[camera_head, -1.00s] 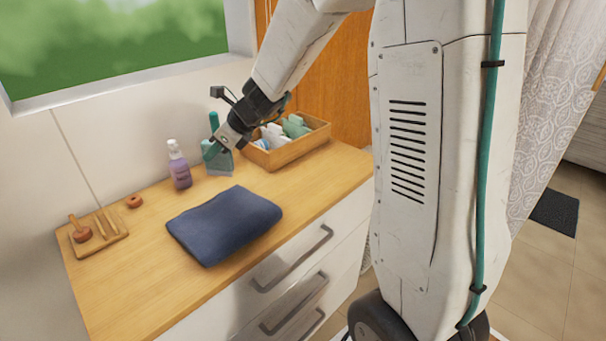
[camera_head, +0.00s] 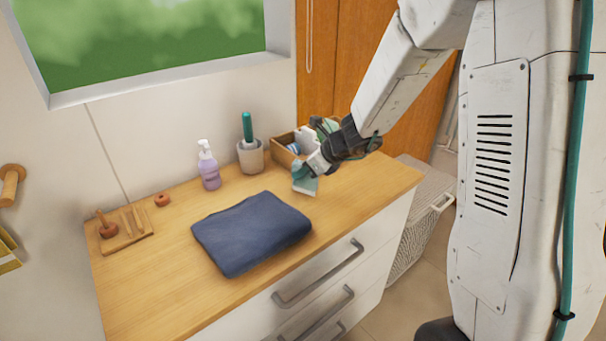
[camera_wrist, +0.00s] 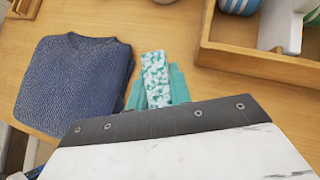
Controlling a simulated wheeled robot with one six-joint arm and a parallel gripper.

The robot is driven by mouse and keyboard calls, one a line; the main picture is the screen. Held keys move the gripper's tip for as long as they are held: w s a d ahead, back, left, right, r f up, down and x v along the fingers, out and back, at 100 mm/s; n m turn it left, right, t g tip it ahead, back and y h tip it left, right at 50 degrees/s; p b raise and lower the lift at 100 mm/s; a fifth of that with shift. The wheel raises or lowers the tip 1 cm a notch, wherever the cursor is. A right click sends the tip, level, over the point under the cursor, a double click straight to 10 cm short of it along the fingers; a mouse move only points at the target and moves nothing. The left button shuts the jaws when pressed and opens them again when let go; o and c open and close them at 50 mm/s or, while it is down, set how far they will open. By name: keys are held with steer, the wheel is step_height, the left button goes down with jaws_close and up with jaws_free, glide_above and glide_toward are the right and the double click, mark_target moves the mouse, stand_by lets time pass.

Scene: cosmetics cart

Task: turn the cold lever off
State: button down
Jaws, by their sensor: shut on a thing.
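My gripper (camera_head: 305,174) is shut on a small speckled white-and-teal block (camera_head: 305,185), just above the wooden top near its back right part. In the wrist view the speckled block (camera_wrist: 156,78) stands out beyond the gripper's edge, with teal pieces on both sides of it. I cannot tell whether the block touches the top below. No lever or tap shows in either view.
A wooden box (camera_head: 283,153) is beside my gripper. A woven basket (camera_head: 418,230) stands right of the drawers.

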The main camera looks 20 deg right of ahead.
steer(key=shift+f, duration=0.6)
steer(key=c, duration=1.3)
jaws_free()
steer(key=shift+f, duration=0.15)
